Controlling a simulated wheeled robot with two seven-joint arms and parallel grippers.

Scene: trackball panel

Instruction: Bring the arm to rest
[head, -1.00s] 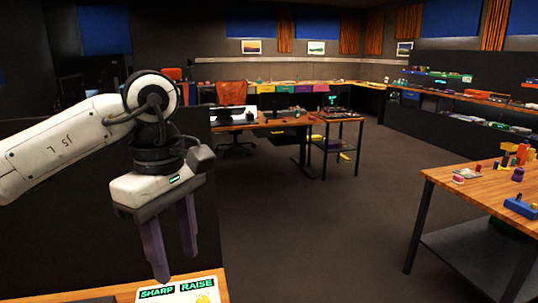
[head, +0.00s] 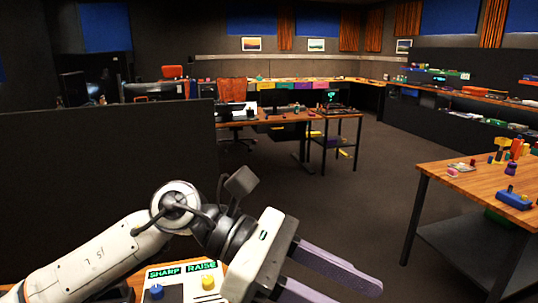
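My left arm comes in low from the left. Its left gripper (head: 345,280) points right and slightly down, with its two purple fingers apart and nothing between them. Part of the lower finger is cut off by the bottom edge of the picture. My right gripper is out of view.
A dark partition (head: 100,190) stands behind the panel's table. A wooden table (head: 450,198) with colourful blocks and a blue toy (head: 514,198) stands at the right. A desk (head: 262,119) and an orange chair (head: 232,92) are farther back. Open floor (head: 350,200) lies between.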

